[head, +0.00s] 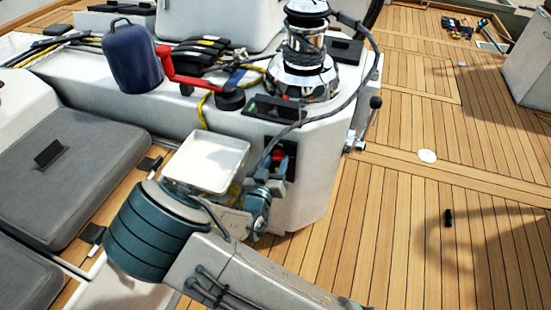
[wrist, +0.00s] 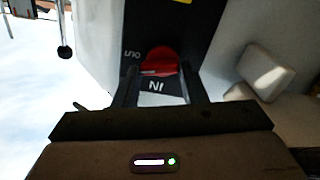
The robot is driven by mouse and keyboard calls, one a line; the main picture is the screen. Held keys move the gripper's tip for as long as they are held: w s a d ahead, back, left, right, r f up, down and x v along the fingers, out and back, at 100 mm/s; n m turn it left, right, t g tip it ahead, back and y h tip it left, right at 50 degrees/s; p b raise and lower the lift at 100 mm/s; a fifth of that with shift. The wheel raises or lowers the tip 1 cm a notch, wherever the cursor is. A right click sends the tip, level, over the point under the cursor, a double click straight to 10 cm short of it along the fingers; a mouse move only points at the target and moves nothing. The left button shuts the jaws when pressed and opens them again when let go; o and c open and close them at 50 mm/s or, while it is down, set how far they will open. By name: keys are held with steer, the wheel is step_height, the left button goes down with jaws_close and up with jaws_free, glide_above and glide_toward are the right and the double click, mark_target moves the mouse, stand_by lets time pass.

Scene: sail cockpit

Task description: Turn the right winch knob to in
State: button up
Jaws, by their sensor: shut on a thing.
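The right winch knob (wrist: 158,62) is red and sits on a dark panel (wrist: 185,18) in the wrist view. A pale mark shows on its lower left part. My gripper (wrist: 160,80) is shut on the knob, one finger on each side. In the head view the red knob (head: 279,160) shows on the side of the white cockpit block, partly hidden by my gripper (head: 274,176).
Above the panel stands a chrome winch (head: 303,45) with a grey rope around it. A red winch handle (head: 190,79), blue bag (head: 132,55) and pale tray (head: 207,161) are to the left. A black-knobbed lever (head: 370,118) sticks out right. Teak deck (head: 400,220) is mostly clear.

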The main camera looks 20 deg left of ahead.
steer(key=n+p, duration=0.2)
steer(key=n, duration=0.1)
steer(key=shift+a+r+n, duration=0.1)
steer(key=shift+r+n, duration=0.05)
steer(key=shift+n, duration=0.25)
steer(key=n+p, duration=0.2)
steer(key=n, duration=0.1)
steer(key=shift+a+n, duration=0.1)
steer(key=shift+n, duration=0.2)
steer(key=n+p, duration=0.2)
steer(key=n, duration=0.2)
steer(key=shift+a, duration=0.1)
steer(key=shift+f+n+p, duration=0.25)
steer(key=shift+n+p, duration=0.2)
steer(key=shift+n, duration=1.25)
steer(key=o, duration=1)
steer(key=shift+a, duration=0.1)
steer(key=s+a, duration=0.1)
steer(key=s, duration=1.3)
steer(key=shift+p, duration=0.35)
